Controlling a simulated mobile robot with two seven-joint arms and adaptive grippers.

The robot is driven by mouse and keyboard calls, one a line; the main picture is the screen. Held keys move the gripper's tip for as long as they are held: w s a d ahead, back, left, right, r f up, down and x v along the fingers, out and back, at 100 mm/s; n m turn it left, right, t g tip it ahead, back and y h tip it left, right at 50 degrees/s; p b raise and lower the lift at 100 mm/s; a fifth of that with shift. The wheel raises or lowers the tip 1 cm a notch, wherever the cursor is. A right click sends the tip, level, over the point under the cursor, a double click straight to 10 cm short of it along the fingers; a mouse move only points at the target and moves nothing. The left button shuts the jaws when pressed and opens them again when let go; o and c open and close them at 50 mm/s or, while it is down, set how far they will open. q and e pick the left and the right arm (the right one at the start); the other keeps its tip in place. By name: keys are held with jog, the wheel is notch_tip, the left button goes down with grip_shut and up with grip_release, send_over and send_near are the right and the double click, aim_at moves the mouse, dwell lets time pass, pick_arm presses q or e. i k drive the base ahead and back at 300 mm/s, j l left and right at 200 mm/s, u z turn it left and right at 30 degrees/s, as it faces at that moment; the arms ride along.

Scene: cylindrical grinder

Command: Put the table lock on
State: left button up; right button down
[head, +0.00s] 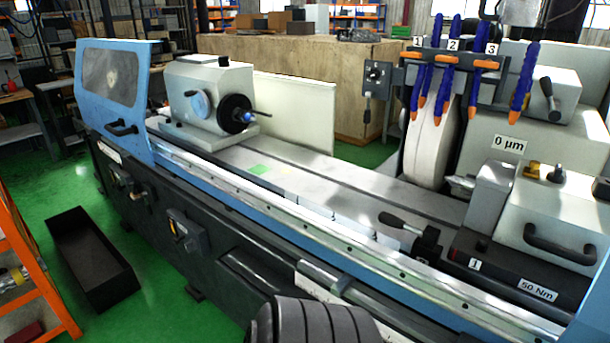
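The cylindrical grinder fills the view, with its long grey table (290,182) running from upper left to lower right. A black-knobbed lever (396,221) on a dark block stands at the table's front edge, left of the label 1. Neither of my grippers shows.
A headstock (208,92) stands on the table's left, the grinding wheel (430,142) and blue coolant hoses (450,65) behind its right. A blue sliding guard (115,98) is at the left end. A black bin (92,258) and orange rack (25,270) stand on the green floor.

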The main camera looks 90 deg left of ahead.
aim_at(149, 210)
jog(key=u, duration=2)
jog(key=j+u, duration=0.2)
jog(key=u, duration=0.2)
jog(key=j+u, duration=0.2)
jog(key=u, duration=0.2)
jog(key=i+j+u, duration=0.1)
jog(key=u, duration=0.25)
jog(key=j+u, duration=0.4)
jog(key=i+j, duration=0.45)
jog(key=i+j+z, duration=0.2)
jog(key=i, duration=0.3)
jog(key=i+j+z, duration=0.15)
jog(key=i+j, duration=0.25)
jog(key=i, duration=0.1)
